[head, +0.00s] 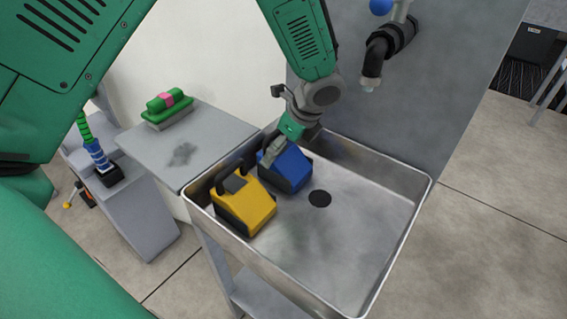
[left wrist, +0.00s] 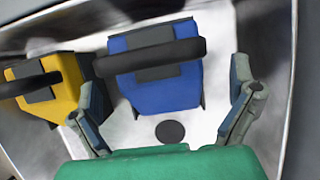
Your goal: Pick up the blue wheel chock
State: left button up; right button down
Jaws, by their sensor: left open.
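The blue wheel chock (head: 291,169) sits in the metal sink (head: 365,215), near its back left corner. It has a dark handle and dark side plates. A yellow wheel chock (head: 248,206) sits beside it, to the left and nearer. My left gripper (head: 275,150) is right at the blue chock in the head view and hides part of its top. In the left wrist view, the fingers of my left gripper (left wrist: 168,112) are spread wide, with the blue chock (left wrist: 157,86) between and beyond them. I cannot tell whether they touch it. My right gripper is not in view.
The sink has raised metal walls and a dark drain (head: 320,198); its right part is empty. A dark pipe fitting (head: 378,55) hangs from the grey panel behind. A grey side table (head: 195,150) at left holds a green object (head: 168,103) with a pink part.

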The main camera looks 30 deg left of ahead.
aim_at(285, 152)
pick_arm(q)
notch_tip(285, 152, down, 4)
jog(key=shift+a+r+b, duration=0.15)
jog(key=shift+b, duration=0.55)
jog(key=shift+a+f, duration=0.1)
jog(key=shift+f, duration=0.1)
jog(key=shift+a, duration=0.55)
jog(key=c, duration=1.1)
jog(key=shift+c, duration=1.2)
jog(key=shift+d+r, duration=0.1)
jog(key=shift+d, duration=0.3)
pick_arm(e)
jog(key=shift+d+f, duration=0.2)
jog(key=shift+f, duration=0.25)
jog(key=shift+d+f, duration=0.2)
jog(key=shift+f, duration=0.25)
